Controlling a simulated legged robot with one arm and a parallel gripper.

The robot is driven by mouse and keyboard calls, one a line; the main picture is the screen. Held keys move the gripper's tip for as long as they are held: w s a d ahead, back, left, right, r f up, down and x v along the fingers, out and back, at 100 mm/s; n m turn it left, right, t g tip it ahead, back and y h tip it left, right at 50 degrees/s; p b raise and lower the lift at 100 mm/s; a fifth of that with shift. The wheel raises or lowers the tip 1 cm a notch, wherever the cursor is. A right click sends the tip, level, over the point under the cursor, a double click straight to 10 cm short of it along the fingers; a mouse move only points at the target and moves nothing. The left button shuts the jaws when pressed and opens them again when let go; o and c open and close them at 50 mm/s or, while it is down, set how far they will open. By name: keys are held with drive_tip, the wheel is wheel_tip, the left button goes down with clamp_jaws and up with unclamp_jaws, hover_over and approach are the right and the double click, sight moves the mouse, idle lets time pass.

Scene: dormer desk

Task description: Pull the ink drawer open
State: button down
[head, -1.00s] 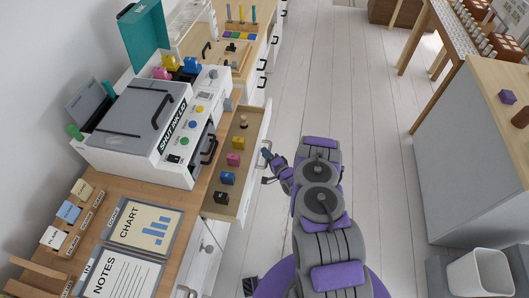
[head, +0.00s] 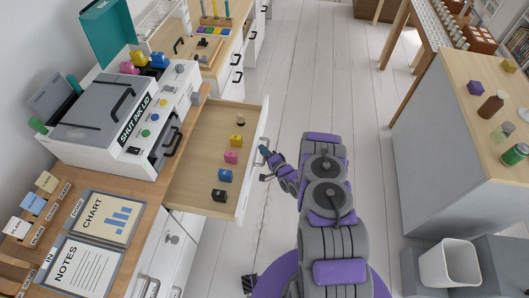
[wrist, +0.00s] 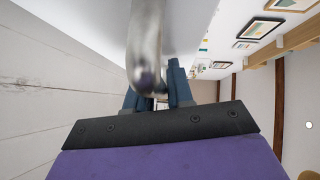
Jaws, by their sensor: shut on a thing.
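The ink drawer (head: 190,172) is a pale wood drawer with a white front, standing well out from the desk under the printer. Near its front lie a black cartridge (head: 219,195), a blue one (head: 225,176), a pink one (head: 231,157) and a yellow one (head: 239,139), with a small tan piece (head: 241,120) behind. My gripper (head: 264,163) is at the outer face of the drawer front, shut on the drawer handle. In the wrist view, the metal handle bar (wrist: 147,45) runs between the two blue fingers (wrist: 160,88).
The printer (head: 115,120) with its shut ink lid stands on the desk left of the drawer. A counter (head: 480,100) with bottles and a white bin (head: 449,264) are at right.

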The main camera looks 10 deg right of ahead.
drive_tip(key=shift+d+r, duration=0.1)
drive_tip(key=shift+d, duration=0.3)
drive_tip(key=c, duration=1.1)
unclamp_jaws()
drive_tip(key=shift+a, duration=0.1)
drive_tip(key=shift+s, duration=0.1)
drive_tip(key=shift+s, duration=0.3)
drive_tip(key=p+v, duration=0.4)
drive_tip(key=v, duration=1.2)
drive_tip(key=shift+s+d, duration=0.2)
drive_tip(key=shift+d, duration=0.05)
drive_tip(key=shift+w, duration=0.1)
